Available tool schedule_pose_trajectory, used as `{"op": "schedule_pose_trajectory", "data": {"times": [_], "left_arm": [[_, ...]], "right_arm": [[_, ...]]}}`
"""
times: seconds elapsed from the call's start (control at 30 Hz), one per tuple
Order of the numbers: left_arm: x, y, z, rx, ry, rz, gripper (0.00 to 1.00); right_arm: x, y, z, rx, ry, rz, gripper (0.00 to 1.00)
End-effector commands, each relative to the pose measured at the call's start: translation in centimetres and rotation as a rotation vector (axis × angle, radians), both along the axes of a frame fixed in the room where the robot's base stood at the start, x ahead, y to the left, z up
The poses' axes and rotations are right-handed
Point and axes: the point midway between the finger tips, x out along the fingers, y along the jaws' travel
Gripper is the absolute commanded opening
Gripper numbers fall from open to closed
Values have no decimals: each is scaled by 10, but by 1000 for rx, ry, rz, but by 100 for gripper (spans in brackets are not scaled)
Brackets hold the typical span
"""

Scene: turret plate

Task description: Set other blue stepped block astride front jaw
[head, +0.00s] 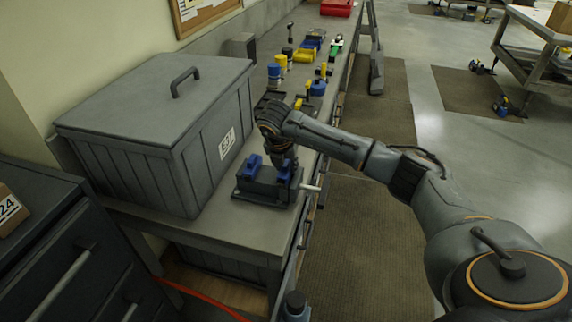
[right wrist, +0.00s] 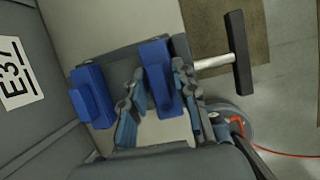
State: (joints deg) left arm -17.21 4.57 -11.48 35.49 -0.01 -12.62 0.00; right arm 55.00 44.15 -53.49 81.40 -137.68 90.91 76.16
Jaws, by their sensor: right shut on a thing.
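The grey vise (head: 262,192) stands at the bench's near edge, its handle (right wrist: 238,55) sticking out to the right. One blue stepped block (head: 251,166) sits on the vise's left jaw; it also shows in the right wrist view (right wrist: 92,96). My right gripper (head: 284,162) points down over the front jaw, on the handle side. It is shut on the other blue stepped block (right wrist: 158,75), with a finger on either side of it. The held block is at the front jaw; whether it rests there fully is hard to tell. My left gripper is out of view.
A big grey lidded bin (head: 150,125) stands on the bench just left of the vise. Behind the vise, several blue and yellow parts (head: 304,56) and a red tray (head: 337,7) line the bench. The aisle floor to the right is open.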

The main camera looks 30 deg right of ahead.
Motion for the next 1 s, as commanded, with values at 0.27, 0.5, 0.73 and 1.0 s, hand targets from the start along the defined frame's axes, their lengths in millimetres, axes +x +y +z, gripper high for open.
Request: {"op": "schedule_pose_trajectory", "data": {"times": [0.27, 0.5, 0.73, 1.0], "left_arm": [[0, 0, -1, 0, -1, 0, 100], [0, 0, -5, 0, -1, 0, 100], [1, 0, -8, 0, -1, 0, 100], [1, 0, -9, 0, -1, 0, 100]], "right_arm": [[0, 0, -1, 0, 0, 0, 0], [0, 0, -3, 0, 0, 0, 0], [0, 0, -6, 1, -1, 0, 0], [0, 0, -6, 0, 0, 0, 0]]}}
